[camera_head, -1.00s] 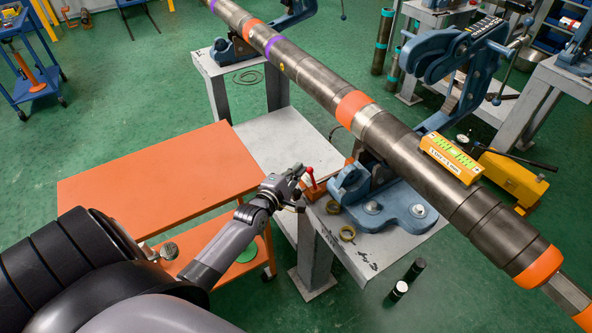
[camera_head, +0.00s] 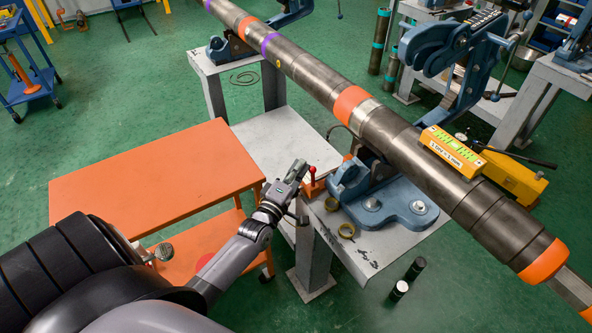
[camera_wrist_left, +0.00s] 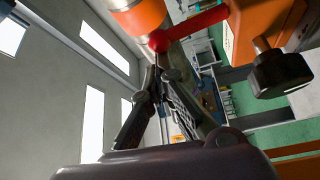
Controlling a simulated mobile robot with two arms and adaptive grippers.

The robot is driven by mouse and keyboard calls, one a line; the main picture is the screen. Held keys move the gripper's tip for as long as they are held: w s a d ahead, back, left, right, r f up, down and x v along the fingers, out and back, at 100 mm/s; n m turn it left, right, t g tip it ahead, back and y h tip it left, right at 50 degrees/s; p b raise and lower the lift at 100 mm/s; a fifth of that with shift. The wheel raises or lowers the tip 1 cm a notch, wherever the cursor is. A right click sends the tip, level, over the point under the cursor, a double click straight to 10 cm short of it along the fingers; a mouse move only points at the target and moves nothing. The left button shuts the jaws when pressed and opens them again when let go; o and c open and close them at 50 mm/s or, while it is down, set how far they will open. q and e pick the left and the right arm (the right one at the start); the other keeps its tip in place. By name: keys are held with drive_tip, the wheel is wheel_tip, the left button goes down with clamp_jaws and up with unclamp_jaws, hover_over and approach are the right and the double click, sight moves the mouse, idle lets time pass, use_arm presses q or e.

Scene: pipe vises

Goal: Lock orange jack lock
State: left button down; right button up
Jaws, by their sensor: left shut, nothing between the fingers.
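The orange jack lock (camera_head: 312,188) sits on the near grey stand beside the blue vise base. Its red lever ends in a red ball (camera_head: 312,170) and stands up. In the left wrist view the orange body (camera_wrist_left: 268,30) is at upper right, with a dark knob (camera_wrist_left: 282,73); the red ball (camera_wrist_left: 158,41) lies just beyond my fingertips. My left gripper (camera_head: 299,166) is shut and empty, just left of the lever. Whether it touches the lever I cannot tell. My right gripper is not in view.
A long dark pipe (camera_head: 318,75) with orange bands crosses diagonally above the blue vise (camera_head: 385,205). An orange cart (camera_head: 150,180) stands left of my arm. A yellow-green level (camera_head: 452,150) rests on the pipe.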

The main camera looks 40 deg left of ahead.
use_arm(q)
drive_tip(key=s+d+f+m+t+h+b, duration=0.1)
drive_tip(key=s+m, duration=0.2)
drive_tip(key=s, duration=0.3)
drive_tip(key=s+d+f+m+t+b, duration=0.2)
drive_tip(key=s+m, duration=0.1)
drive_tip(key=s, duration=0.3)
drive_tip(key=shift+s+d+f+h+b, duration=0.25)
drive_tip(key=shift+s+d+h+b, duration=0.05)
drive_tip(key=shift+s+h, duration=0.1)
drive_tip(key=shift+w+f, duration=0.1)
idle(0.5)
